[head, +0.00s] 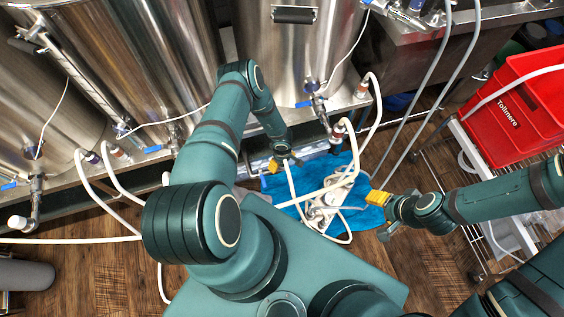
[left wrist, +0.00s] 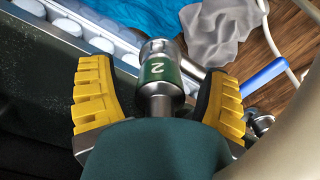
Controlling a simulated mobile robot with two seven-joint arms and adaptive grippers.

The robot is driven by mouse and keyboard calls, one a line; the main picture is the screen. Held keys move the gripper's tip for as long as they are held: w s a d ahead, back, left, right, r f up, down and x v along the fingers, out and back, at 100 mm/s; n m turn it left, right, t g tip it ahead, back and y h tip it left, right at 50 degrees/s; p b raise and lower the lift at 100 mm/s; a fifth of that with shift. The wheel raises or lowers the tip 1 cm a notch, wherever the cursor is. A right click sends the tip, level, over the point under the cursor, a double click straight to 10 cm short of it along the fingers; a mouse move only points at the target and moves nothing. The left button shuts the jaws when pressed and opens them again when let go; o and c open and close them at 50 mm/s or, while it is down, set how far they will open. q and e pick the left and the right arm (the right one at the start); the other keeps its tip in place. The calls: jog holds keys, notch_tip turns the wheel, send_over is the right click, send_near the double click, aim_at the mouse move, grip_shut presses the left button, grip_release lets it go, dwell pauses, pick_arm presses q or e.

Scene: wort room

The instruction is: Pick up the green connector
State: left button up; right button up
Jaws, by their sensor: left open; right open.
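The green connector (left wrist: 160,70) is a metal fitting with a green band marked "2", seen in the left wrist view. My left gripper (left wrist: 160,92) is open, with one yellow finger on each side of the connector and visible gaps between. In the head view my left gripper (head: 287,162) is small and reaches down at the front of the steel ledge; the connector cannot be made out there. My right gripper (head: 379,206) is open and empty, over the right edge of the blue cloth.
A blue cloth (head: 368,217) with tangled white hoses (head: 325,205) lies on the wooden floor. Steel tanks (head: 285,60) with blue-handled valves stand behind. A red crate (head: 515,110) sits on a wire rack at right. A grey rag (left wrist: 215,30) lies near the connector.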

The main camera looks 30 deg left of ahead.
pick_arm(q)
jog(key=shift+f, duration=0.25)
jog(key=shift+r, duration=0.1)
grip_shut()
notch_tip(320, 180, up, 10)
jog(key=p, duration=0.2)
jog(key=shift+p, duration=0.4)
jog(key=shift+r, duration=0.1)
jog(key=shift+r+p, duration=1.35)
jog(key=shift+r, duration=0.8)
